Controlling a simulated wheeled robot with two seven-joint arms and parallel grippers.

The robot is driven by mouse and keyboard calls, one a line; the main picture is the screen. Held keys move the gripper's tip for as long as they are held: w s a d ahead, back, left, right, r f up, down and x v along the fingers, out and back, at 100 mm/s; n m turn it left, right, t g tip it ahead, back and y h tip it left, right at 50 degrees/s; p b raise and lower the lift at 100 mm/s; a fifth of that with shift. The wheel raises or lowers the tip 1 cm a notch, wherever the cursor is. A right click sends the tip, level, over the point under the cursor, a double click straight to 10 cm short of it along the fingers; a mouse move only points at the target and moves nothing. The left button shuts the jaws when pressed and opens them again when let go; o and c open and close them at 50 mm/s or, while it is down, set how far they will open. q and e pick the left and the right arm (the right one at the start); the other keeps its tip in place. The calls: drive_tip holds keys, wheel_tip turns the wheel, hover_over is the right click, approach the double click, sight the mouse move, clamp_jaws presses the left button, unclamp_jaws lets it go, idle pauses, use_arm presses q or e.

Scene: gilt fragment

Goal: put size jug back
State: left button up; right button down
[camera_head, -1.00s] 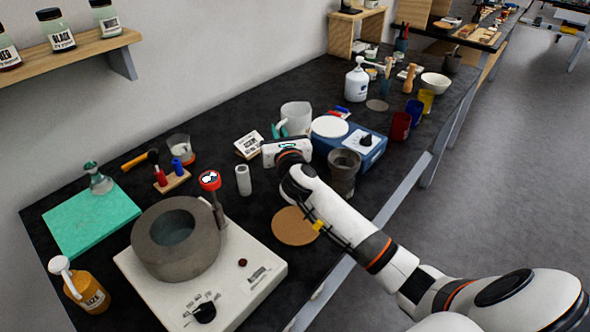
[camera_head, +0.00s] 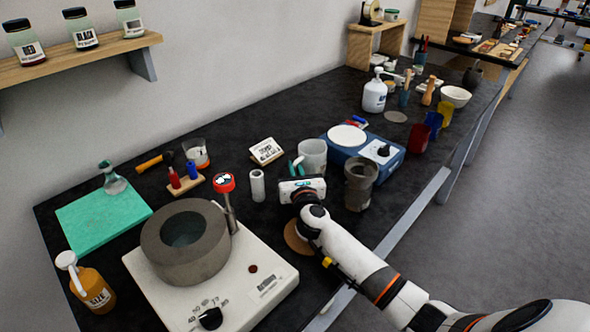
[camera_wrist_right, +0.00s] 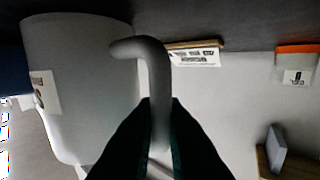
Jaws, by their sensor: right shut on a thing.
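The size jug, a pale translucent jug (camera_head: 313,156), is in the middle of the head view, behind my right gripper (camera_head: 297,168). In the right wrist view, the jug's wall (camera_wrist_right: 75,85) fills the left side and carries a small label. Its curved handle runs between the two dark fingers of my right gripper (camera_wrist_right: 160,130), which is shut on it. I cannot tell whether the jug's base touches the bench. My left gripper is not in view.
A blue scale (camera_head: 384,152) stands right of the jug, a grey metal pot (camera_head: 360,188) in front of the scale. A round cork mat (camera_head: 292,240) is partly under my arm. A hotplate (camera_head: 262,290) with a grey ring pot stands left. A small card (camera_head: 266,151) lies behind.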

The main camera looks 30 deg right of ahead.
drive_tip(key=shift+f, duration=0.2)
drive_tip(key=c, duration=1.5)
unclamp_jaws()
drive_tip(key=shift+r, duration=0.15)
drive_tip(key=shift+s+r, duration=0.1)
drive_tip(key=shift+s, duration=0.05)
drive_tip(key=v, duration=1.2)
